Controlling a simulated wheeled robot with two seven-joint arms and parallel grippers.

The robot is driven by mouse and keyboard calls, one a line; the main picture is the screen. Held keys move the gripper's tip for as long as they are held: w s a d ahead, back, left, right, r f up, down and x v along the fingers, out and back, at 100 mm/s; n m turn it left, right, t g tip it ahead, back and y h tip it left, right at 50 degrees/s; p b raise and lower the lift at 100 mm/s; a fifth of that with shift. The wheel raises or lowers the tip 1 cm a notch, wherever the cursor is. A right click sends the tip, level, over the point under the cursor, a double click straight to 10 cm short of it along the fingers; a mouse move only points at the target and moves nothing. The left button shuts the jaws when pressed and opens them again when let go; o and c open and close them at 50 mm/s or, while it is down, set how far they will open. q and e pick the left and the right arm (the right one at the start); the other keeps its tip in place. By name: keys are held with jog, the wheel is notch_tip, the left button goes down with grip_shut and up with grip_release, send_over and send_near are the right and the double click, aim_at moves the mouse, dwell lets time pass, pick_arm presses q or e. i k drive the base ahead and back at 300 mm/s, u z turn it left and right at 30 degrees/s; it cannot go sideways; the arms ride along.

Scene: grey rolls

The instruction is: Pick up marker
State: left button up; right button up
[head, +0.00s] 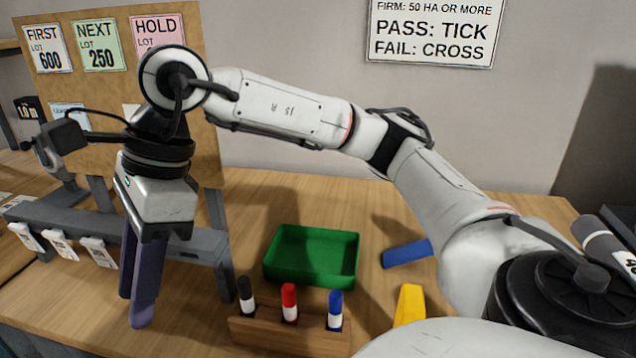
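Three markers stand upright in a wooden block (285,336) at the front of the table: a black one (245,290), a red one (289,297) and a blue one (335,306). Each has a white lower band, and its bottom end is hidden in the block. My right gripper (138,308) points down to the left of the block, apart from the markers. Its dark purple fingers overlap from this side, so I cannot tell the gap between them. No object shows in them. My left gripper is not in view.
A green tray (312,276), looking empty, lies behind the block. A blue block (407,253) and a yellow piece (409,305) lie to its right. A grey rail with white tags (58,244) and a brown board (110,85) stand at left. A grey roll (603,240) is at far right.

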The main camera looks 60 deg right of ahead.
aim_at(244, 282)
jog(key=z, duration=1.25)
